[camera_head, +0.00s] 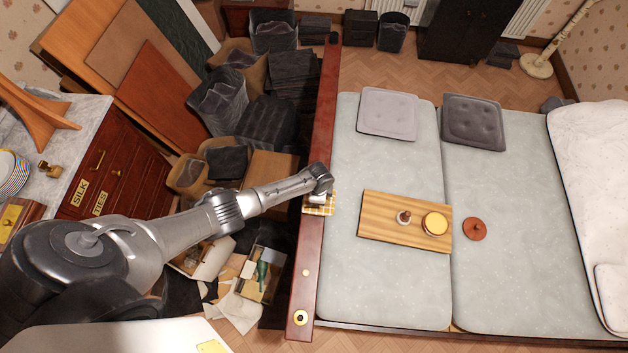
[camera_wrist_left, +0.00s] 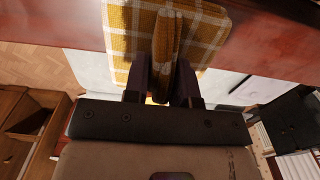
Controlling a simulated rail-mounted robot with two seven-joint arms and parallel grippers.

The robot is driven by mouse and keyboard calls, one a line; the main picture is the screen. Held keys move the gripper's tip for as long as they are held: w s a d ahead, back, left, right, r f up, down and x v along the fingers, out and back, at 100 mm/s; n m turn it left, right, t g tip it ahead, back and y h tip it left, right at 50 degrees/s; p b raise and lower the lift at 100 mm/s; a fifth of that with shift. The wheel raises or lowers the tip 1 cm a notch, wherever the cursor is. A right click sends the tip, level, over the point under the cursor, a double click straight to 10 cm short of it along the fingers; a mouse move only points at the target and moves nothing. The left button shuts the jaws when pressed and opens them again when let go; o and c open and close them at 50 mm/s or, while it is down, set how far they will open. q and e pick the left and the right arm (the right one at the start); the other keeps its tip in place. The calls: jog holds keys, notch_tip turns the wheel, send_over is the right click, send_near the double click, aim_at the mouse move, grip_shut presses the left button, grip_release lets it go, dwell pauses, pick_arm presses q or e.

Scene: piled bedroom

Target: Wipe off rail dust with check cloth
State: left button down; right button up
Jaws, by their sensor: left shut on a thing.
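The rail (camera_head: 311,243) is a long red-brown wooden beam running along the left side of the bed; it also shows in the wrist view (camera_wrist_left: 275,40). The yellow-and-white check cloth (camera_head: 327,208) lies against the top of the rail, about midway along it. My left gripper (camera_head: 319,199) is over the rail and shut on a pinched fold of the cloth (camera_wrist_left: 205,25). In the wrist view the fold stands between the two dark fingers and the rest spreads on the rail. I cannot make out any dust. My right gripper is in neither view.
A wooden board (camera_head: 385,223) with small items lies on the bed, with a round terracotta-coloured thing (camera_head: 475,229) beside it. Two cushions (camera_head: 388,114) lie farther back. Boxes and dark bundles crowd the floor left of the rail. A round brass-coloured piece (camera_head: 300,317) sits at the rail's near end.

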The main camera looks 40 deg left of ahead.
pick_arm(q)
jog(key=shift+f, duration=0.5)
jog(key=shift+f, duration=0.25)
dwell(0.4)
jog(key=w+a, duration=0.2)
jog(key=w, duration=0.1)
jog(key=shift+w+a, duration=0.95)
jog(key=shift+w, duration=0.2)
jog(key=shift+r, duration=1.15)
